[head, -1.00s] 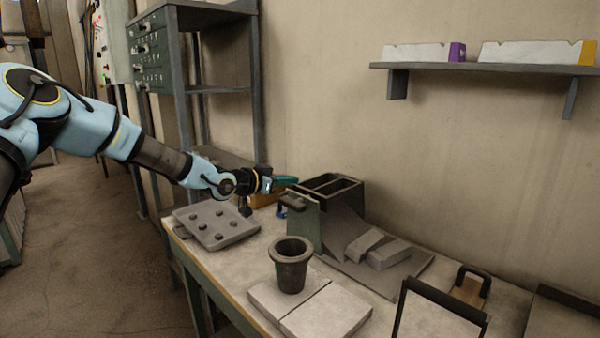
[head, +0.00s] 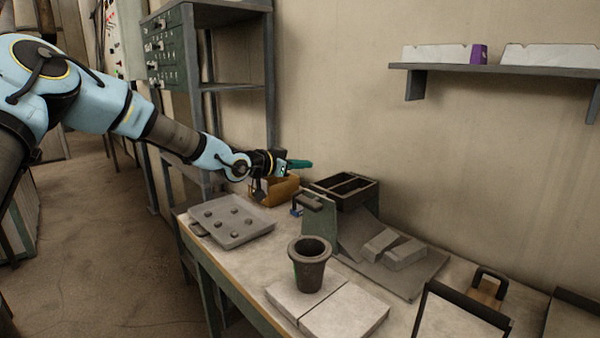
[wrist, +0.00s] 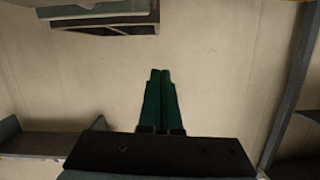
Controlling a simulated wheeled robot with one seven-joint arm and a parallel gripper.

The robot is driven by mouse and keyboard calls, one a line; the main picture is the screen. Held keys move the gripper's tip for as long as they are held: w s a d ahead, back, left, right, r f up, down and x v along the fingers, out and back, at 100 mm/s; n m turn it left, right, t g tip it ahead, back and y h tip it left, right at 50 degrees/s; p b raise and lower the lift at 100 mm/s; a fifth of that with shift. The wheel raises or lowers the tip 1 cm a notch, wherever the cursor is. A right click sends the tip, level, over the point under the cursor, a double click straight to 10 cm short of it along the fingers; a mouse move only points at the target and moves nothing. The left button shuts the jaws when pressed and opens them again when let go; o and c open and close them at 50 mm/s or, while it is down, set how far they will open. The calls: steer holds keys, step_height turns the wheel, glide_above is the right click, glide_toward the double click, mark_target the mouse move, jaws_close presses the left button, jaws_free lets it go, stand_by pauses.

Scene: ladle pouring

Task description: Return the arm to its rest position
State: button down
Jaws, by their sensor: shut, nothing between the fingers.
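My gripper (head: 300,164) is at the end of my outstretched light-blue arm, above the back part of the workbench. Its green fingers lie together, shut and empty. In the wrist view the two green fingers (wrist: 160,100) are side by side with nothing between them, against the bare wall. The gripper is above and apart from an orange-brown object (head: 280,189) on the bench, which my arm partly hides.
A dark crucible (head: 309,272) stands on pale slabs (head: 345,315). A tray with several round lumps (head: 232,240) lies at the bench's left end. A dark divided box (head: 357,190) stands near the wall. A green drawer cabinet (head: 170,50) and shelf (head: 500,70) flank the bare wall.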

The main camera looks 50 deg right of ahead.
steer(key=b+v, duration=0.2)
steer(key=v, duration=0.7)
steer(key=shift+f, duration=0.25)
steer(key=shift+w+a, duration=0.1)
steer(key=shift+a, duration=0.05)
